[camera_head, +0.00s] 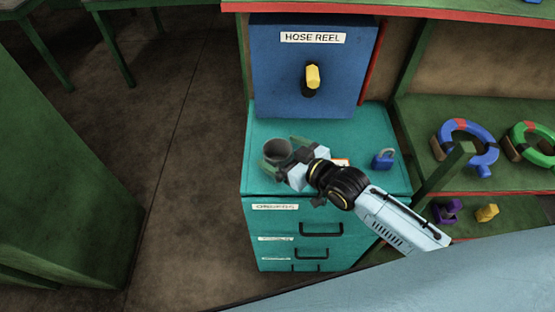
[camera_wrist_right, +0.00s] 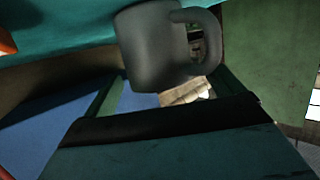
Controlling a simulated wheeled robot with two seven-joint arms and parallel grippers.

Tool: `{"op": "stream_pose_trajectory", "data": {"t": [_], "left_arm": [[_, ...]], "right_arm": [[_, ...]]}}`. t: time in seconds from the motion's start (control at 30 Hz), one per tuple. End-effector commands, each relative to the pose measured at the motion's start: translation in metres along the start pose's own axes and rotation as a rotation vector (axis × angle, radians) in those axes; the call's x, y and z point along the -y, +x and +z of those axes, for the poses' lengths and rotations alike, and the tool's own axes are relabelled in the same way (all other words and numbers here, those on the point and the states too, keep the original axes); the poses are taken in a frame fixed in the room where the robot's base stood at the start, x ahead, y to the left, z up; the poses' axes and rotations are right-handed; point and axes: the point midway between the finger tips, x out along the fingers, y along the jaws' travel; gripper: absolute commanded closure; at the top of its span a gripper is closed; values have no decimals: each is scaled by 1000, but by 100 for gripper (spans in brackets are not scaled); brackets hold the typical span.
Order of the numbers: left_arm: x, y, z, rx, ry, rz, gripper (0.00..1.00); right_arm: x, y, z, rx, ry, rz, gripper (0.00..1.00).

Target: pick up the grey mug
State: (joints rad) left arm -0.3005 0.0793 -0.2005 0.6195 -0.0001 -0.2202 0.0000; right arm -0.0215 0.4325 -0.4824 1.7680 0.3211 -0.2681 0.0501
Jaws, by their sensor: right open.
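The grey mug (camera_head: 277,149) stands at the left side of the teal cabinet's top (camera_head: 262,186). My right gripper (camera_head: 283,152) is open, with its green-tipped fingers at either side of the mug. I cannot tell whether a finger touches it. In the right wrist view the mug (camera_wrist_right: 152,45) appears large and close, in front of the gripper, with its handle toward the right of the picture. My left gripper is out of view.
A blue padlock (camera_head: 383,159) sits on the cabinet top, right of my gripper. A blue hose reel box (camera_head: 309,75) with a yellow-handled knob stands behind. Green shelves with ring-shaped items (camera_head: 480,133) are at right. Floor is open at left.

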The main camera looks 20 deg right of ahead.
Motion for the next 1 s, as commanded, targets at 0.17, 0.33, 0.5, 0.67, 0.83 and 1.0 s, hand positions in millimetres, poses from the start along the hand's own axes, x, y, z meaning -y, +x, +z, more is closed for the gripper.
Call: {"op": "stream_pose_trajectory", "data": {"t": [0.17,0.33,0.5,0.67,0.83,1.0], "left_arm": [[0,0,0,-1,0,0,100],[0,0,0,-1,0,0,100],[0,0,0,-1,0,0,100],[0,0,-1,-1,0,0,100],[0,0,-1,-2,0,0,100],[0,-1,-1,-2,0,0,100]], "right_arm": [[1,8,0,0,1,-1,7],[1,7,0,1,1,-1,11],[0,7,0,1,0,-1,33],[0,7,0,1,0,-1,54],[0,7,0,0,0,-1,58],[0,5,-8,-2,0,0,58]]}}
